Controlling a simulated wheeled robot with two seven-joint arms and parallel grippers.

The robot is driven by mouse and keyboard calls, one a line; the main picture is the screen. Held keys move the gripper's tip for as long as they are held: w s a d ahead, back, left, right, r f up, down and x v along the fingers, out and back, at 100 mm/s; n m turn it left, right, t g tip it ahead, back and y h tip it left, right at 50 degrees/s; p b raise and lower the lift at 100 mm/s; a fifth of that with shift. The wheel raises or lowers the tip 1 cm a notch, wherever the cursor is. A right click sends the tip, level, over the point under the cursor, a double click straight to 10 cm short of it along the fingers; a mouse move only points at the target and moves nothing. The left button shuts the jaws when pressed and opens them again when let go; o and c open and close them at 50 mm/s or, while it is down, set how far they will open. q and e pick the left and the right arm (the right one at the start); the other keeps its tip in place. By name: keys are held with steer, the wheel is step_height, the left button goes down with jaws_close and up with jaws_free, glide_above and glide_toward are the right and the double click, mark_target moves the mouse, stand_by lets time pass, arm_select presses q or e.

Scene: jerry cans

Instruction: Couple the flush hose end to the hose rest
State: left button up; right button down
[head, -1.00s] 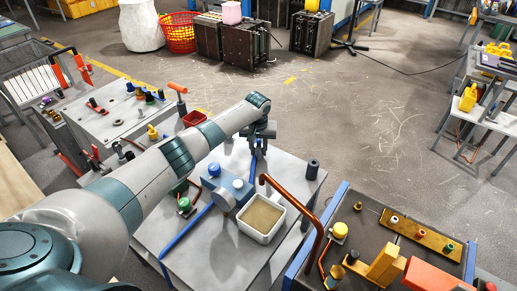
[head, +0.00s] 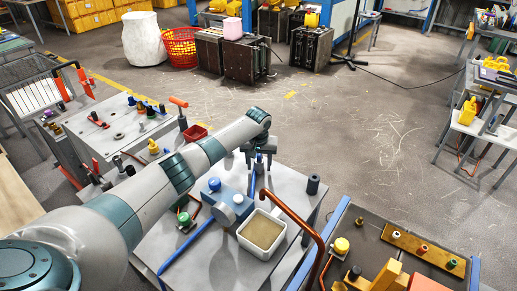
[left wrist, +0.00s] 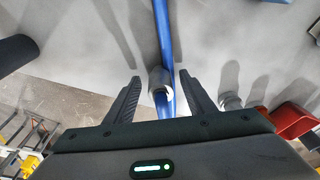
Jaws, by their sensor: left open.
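A blue hose (head: 187,243) runs along the grey table from the blue pump-like unit. In the left wrist view a blue hose length (left wrist: 163,30) has a grey collar (left wrist: 160,84). My left gripper (left wrist: 160,88) is open, with one finger on each side of the collar and visible gaps between. In the head view my left gripper (head: 259,165) points down over the far part of the table. A dark upright cylinder (head: 312,184) stands to its right; I cannot tell whether it is the hose rest. My right gripper is not in view.
The blue unit (head: 228,208) and a sand-coloured tray (head: 261,233) stand near the gripper. A copper-coloured pipe (head: 300,222) arches beside the tray. A red bin (head: 195,133) lies left of the gripper. The table (head: 225,262) is bare at the front.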

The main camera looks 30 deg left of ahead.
mark_target(259, 158)
arm_select(q)
steer(key=shift+s+r, duration=0.1)
steer(key=shift+r, duration=0.6)
steer(key=r, duration=0.4)
steer(key=s+r+b, duration=0.1)
steer(key=r, duration=0.1)
steer(key=shift+d, duration=0.3)
step_height(259, 158, up, 9)
steer(key=s+b, duration=0.1)
steer(key=s, duration=0.1)
steer(key=shift+d, duration=0.35)
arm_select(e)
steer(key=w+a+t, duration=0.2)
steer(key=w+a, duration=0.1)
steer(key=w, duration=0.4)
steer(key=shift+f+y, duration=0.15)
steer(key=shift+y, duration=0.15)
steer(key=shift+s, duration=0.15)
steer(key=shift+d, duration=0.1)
